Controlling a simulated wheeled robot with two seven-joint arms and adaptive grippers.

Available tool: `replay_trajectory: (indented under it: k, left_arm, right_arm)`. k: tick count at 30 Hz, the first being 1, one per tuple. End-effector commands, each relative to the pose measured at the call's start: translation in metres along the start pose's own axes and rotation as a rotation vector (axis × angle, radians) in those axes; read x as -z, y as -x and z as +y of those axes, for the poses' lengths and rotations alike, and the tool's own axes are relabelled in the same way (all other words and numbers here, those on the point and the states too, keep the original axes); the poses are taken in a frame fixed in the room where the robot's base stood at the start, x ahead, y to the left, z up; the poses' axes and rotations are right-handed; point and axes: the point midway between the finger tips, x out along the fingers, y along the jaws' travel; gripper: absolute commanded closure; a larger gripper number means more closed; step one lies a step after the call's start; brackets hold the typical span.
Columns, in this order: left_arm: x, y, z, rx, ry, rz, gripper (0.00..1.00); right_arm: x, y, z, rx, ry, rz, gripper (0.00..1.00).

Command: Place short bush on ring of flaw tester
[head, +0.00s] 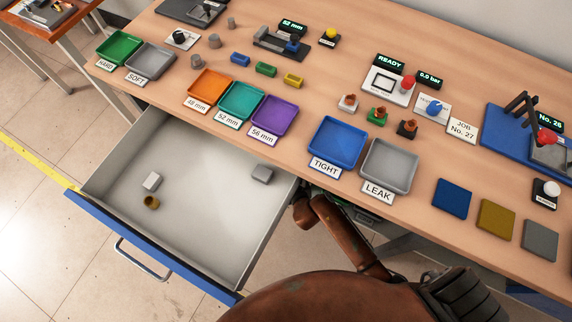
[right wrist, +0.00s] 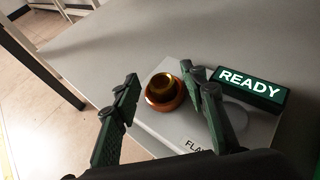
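In the right wrist view, a gold-coloured short bush (right wrist: 161,86) sits on a copper-orange ring (right wrist: 176,104) of the flaw tester (right wrist: 170,127), a pale flat box whose label is partly hidden. My right gripper (right wrist: 162,84) is open, one finger on each side of the bush. The left finger stands clear of the bush; the right finger is close beside the ring, and I cannot tell whether it touches. The flaw tester and right gripper are not recognisable in the head view. My left gripper is not in view.
A green READY display (right wrist: 249,88) stands right beside the tester. In the head view, an open drawer (head: 205,175) holds a brass bush (head: 152,202), a white block (head: 151,181) and a grey block (head: 262,174). The bench (head: 330,75) carries trays, gauges and small parts.

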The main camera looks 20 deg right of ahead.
Motion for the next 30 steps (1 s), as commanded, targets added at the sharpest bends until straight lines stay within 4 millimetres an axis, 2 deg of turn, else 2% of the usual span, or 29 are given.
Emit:
replay_trajectory:
  k: [5,11,15,21,25,30]
  left_arm:
    - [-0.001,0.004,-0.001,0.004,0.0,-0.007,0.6]
    - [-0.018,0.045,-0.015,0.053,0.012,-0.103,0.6]
    - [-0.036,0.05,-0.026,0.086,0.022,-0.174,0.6]
    - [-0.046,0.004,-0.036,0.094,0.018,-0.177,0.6]
    - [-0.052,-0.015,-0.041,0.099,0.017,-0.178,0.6]
    - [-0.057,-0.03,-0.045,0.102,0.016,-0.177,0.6]
  right_arm:
    - [-0.015,0.006,0.0,0.0,-0.001,-0.003,0.6]
    - [-0.016,0.037,0.0,0.0,-0.001,-0.003,0.6]
    - [-0.017,0.072,0.0,0.0,-0.001,-0.003,0.6]
    - [-0.014,0.096,-0.001,0.001,-0.001,-0.001,0.6]
    - [-0.013,0.111,0.0,0.0,0.0,-0.001,0.6]
    - [-0.012,0.122,0.0,0.0,-0.001,0.0,0.6]
